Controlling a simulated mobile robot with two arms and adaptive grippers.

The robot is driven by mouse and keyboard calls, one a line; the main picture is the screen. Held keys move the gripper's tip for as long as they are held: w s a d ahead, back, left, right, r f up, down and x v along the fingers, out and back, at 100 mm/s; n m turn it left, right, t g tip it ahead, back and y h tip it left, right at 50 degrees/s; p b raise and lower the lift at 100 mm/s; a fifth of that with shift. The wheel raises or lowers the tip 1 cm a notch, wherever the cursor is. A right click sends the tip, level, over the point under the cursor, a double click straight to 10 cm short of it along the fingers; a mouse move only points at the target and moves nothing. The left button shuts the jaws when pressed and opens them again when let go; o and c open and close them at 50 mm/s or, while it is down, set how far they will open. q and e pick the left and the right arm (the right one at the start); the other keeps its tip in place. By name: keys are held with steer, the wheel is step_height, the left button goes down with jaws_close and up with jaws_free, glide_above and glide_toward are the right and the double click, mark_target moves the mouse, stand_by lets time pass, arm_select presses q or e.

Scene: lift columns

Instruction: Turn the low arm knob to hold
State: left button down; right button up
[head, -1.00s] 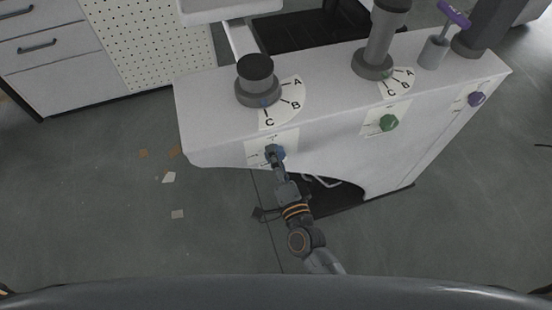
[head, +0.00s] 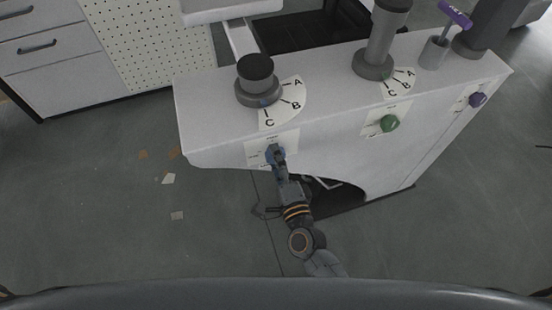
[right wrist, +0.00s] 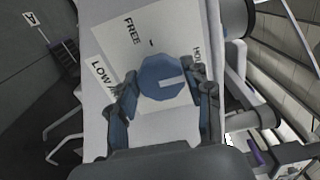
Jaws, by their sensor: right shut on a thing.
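The low arm knob (right wrist: 163,78) is blue and faceted, on a pale label plate whose partly hidden lettering starts "LOW". In the right wrist view its white mark points right, a little below the cut-off word "HO…"; "FREE" is printed at upper left. The knob also shows on the front of the white console (head: 225,135), under the short dark column, in the head view (head: 270,151). My right gripper (head: 277,157) is shut on the knob, with a finger at each side in the right wrist view (right wrist: 165,100). My left gripper is not in view.
A green knob (head: 389,123) and a purple knob (head: 477,99) sit farther right on the console front. Dark columns and a purple-handled tool (head: 455,15) stand on top. A dark opening lies below the console's curved edge. The floor at left is clear except for small scraps.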

steer(key=o, duration=1.1)
steer(key=v, duration=1.2)
